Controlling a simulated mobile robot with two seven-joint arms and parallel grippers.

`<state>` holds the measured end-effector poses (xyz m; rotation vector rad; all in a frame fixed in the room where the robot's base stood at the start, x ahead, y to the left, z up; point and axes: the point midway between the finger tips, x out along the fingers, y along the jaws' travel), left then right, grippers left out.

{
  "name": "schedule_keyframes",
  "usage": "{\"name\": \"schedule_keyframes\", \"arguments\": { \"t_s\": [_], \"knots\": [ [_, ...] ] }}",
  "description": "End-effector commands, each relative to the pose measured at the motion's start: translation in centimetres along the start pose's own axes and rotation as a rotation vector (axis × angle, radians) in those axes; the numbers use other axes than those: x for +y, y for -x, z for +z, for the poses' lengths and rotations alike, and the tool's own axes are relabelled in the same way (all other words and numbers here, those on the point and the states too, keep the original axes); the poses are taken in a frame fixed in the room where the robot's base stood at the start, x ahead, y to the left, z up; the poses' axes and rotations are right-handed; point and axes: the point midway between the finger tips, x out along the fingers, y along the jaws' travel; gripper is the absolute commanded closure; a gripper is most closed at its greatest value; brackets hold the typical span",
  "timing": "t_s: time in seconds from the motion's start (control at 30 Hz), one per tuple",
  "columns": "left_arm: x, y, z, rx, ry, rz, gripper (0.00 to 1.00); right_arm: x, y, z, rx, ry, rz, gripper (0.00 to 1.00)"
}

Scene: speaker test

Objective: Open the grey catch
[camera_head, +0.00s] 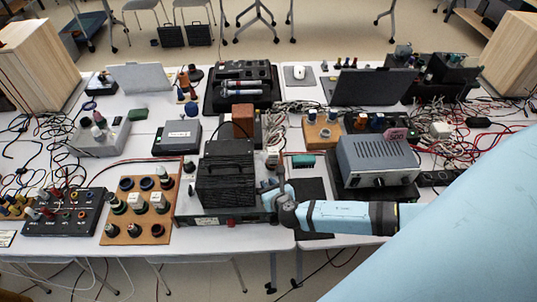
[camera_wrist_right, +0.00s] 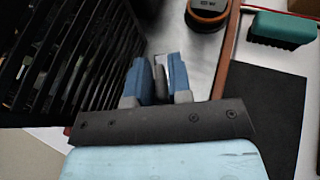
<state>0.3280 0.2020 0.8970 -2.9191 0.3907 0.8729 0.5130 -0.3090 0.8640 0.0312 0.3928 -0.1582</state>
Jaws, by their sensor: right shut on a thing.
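The black slatted box (camera_head: 225,182) stands on a flat grey unit (camera_head: 230,217) near the front middle of the table. In the right wrist view its dark slatted side (camera_wrist_right: 60,60) fills the left. My right gripper (camera_head: 268,185) is beside the box's right side. In the right wrist view, its blue fingers (camera_wrist_right: 158,78) are closed around a small grey piece, the grey catch (camera_wrist_right: 160,82). Most of the catch is hidden by the fingers. My left gripper is not in view.
A grey power supply (camera_head: 378,160) stands to the right of my gripper. A wooden board with knobs (camera_head: 121,230) lies to the left. A green block (camera_wrist_right: 283,29) and a black mat (camera_wrist_right: 262,110) lie close by on the right. Cables crowd the table.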

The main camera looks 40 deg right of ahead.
Motion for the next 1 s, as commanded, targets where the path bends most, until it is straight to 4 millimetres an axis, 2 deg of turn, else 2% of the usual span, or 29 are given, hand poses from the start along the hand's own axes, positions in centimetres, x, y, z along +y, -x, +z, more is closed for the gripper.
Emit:
{"name": "schedule_keyframes", "arguments": {
  "t_s": [0.67,0.7,0.77,1.0],
  "knots": [
    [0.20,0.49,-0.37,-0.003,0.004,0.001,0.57,-0.02,-0.08,0.13,-0.003,-0.026,-0.061,1.00],
    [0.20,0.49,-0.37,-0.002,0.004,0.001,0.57,-0.02,-0.08,0.12,-0.003,-0.026,-0.061,0.79],
    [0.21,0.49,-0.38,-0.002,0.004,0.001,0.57,-0.02,-0.07,0.12,-0.002,-0.025,-0.061,0.65],
    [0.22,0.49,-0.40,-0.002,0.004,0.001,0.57,-0.01,-0.05,0.06,-0.001,-0.025,-0.061,0.64]
  ]
}}
